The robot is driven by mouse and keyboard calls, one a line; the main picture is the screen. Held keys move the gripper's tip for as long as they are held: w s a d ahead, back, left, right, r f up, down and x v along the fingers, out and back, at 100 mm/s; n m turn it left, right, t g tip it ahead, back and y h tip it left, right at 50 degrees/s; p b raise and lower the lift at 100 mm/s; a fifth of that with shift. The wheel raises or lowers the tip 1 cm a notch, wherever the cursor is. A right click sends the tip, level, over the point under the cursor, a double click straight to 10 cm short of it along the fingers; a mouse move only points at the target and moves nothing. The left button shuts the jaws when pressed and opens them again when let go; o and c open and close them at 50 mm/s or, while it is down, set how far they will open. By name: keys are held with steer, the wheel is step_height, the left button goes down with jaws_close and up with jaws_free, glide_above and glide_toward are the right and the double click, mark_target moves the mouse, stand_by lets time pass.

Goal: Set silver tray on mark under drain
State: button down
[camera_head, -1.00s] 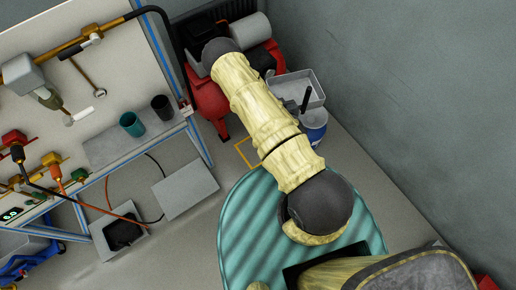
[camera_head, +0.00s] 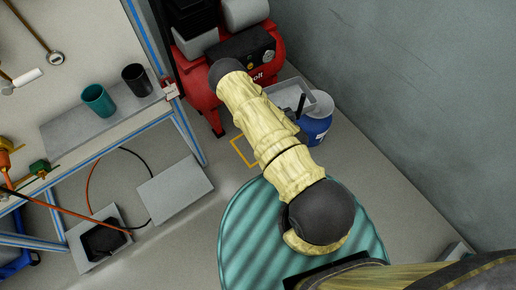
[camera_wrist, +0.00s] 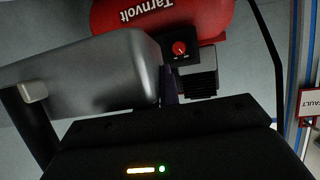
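The silver tray (camera_head: 283,92) shows beyond my arm in the head view, in front of the blue bucket and above the floor. My gripper (camera_head: 301,104) is mostly hidden by the arm; a black finger shows at the tray's wall. In the wrist view the tray (camera_wrist: 100,75) is large at left, close to the gripper body, with a dark finger at its left. The gripper appears shut on the tray's wall, though the contact is partly hidden. The yellow square mark (camera_head: 236,150) is on the floor left of the arm, partly covered by it. The drain is not clearly visible.
The red compressor (camera_head: 200,88) stands behind the mark, also in the wrist view (camera_wrist: 120,17). The blue bucket (camera_head: 316,131) stands right of the tray. The workbench (camera_head: 60,140) is at left, with a grey slab (camera_head: 175,190) on the floor. Floor around the mark looks clear.

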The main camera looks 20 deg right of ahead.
step_height(320, 180, down, 42)
steer(key=w+n+y+b, duration=0.3)
steer(key=y+b, duration=0.1)
steer(key=b, duration=2.9)
steer(key=w+a+h, duration=0.1)
steer(key=w+a, duration=0.8)
steer(key=shift+m+g, duration=0.3)
steer(key=f+b, duration=0.1)
steer(key=f, duration=0.1)
steer(key=f+b, duration=0.3)
steer(key=f, duration=0.1)
steer(key=shift+s, duration=0.25)
step_height(320, 180, down, 4)
steer(key=b, duration=0.3)
steer(key=shift+r, duration=0.2)
steer(key=c, duration=2)
jaws_free()
steer(key=o, duration=0.4)
steer(key=shift+c, duration=0.2)
